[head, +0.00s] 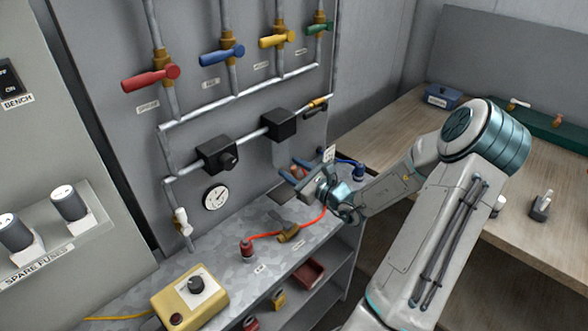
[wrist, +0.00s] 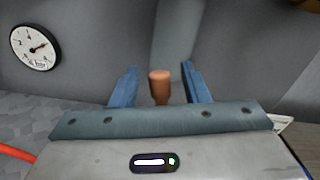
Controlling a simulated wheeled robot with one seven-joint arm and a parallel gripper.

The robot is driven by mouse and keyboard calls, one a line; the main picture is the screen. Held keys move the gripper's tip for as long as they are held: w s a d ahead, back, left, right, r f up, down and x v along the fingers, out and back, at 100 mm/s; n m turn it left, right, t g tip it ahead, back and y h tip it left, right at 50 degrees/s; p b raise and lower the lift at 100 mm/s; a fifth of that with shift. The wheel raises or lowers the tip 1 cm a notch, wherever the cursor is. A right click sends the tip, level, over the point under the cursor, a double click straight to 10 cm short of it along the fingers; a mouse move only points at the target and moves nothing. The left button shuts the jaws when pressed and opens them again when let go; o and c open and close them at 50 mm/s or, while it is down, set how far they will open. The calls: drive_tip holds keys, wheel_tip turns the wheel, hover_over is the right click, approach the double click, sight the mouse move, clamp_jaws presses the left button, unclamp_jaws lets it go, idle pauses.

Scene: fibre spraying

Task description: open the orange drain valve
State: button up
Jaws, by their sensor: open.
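The orange drain valve's handle, a short orange-brown knob (wrist: 160,86), shows in the wrist view between the two blue fingers of my gripper (wrist: 161,80). My gripper is open, with a visible gap on each side of the knob. The lower part of the knob is hidden behind the gripper body. In the head view my gripper (head: 290,170) is in front of the pipe panel, just above the metal bench. A small reddish-orange part (head: 297,171) shows by the fingers there; the rest of the valve is hidden.
Red (head: 150,78), blue (head: 222,54), yellow (head: 277,40) and green (head: 319,29) valve handles line the panel above. A gauge (head: 216,197) is left of my gripper. A red hose (head: 267,235) and yellow box (head: 190,295) are on the bench. A wooden table (head: 393,125) is at right.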

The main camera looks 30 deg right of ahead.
clamp_jaws()
drive_tip(key=shift+w+d+r+m+p, duration=0.15)
drive_tip(key=shift+d+r+m+p, duration=0.15)
drive_tip(key=shift+m+p, duration=0.55)
drive_tip(key=shift+w+d+f+m+p, duration=0.15)
drive_tip(key=shift+d+m+p, duration=0.2)
drive_tip(key=shift+m+p, duration=0.4)
unclamp_jaws()
